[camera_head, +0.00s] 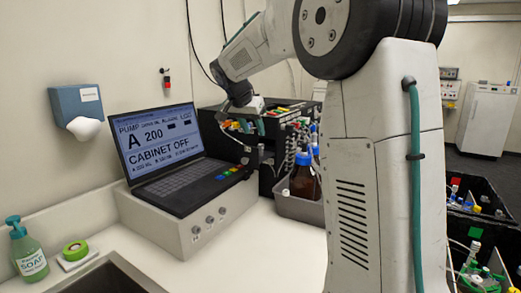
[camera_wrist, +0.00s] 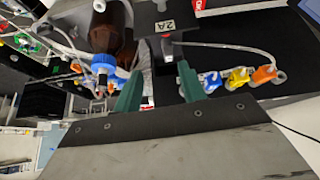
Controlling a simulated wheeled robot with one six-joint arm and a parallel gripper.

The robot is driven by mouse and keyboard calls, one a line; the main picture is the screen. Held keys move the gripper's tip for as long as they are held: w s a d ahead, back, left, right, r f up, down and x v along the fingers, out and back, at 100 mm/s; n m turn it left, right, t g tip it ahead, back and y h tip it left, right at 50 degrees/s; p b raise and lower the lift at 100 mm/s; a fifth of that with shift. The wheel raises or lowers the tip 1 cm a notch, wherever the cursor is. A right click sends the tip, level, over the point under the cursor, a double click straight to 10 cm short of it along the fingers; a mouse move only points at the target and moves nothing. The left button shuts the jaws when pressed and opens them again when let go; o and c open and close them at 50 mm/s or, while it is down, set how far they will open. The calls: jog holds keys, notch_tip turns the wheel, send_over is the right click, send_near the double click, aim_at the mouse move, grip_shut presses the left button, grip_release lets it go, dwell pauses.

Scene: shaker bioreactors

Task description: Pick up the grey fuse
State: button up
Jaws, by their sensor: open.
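In the wrist view, a small grey and dark piece with a red band (camera_wrist: 167,48), seemingly the grey fuse, sits just below a plate marked "2A" (camera_wrist: 165,26). My gripper (camera_wrist: 160,68) has two green fingers spread apart, open. The piece lies just beyond the fingertips, nearer the right finger; I cannot tell if they touch. In the head view, my gripper (camera_head: 254,125) is small and dark in front of the black equipment box (camera_head: 268,172), and I cannot make out the fuse there.
Blue, yellow and orange connectors (camera_wrist: 238,76) with a clear tube lie right of the fingers. A brown bottle with a blue cap (camera_head: 304,180) stands in a grey tray (camera_head: 300,207). A laptop (camera_head: 165,150) on a white box is to the left. Bare counter (camera_head: 270,255) lies in front.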

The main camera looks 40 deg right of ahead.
aim_at(259, 145)
jog(key=shift+m, duration=0.3)
jog(key=w+d+f, duration=0.1)
jog(key=f, duration=0.1)
jog(key=w+d+f, duration=0.1)
jog(key=d+f, duration=0.1)
jog(key=w+d+f, duration=0.1)
jog(key=d+f, duration=0.1)
jog(key=shift+w+d+f, duration=0.25)
jog(key=shift+f, duration=0.15)
grip_shut()
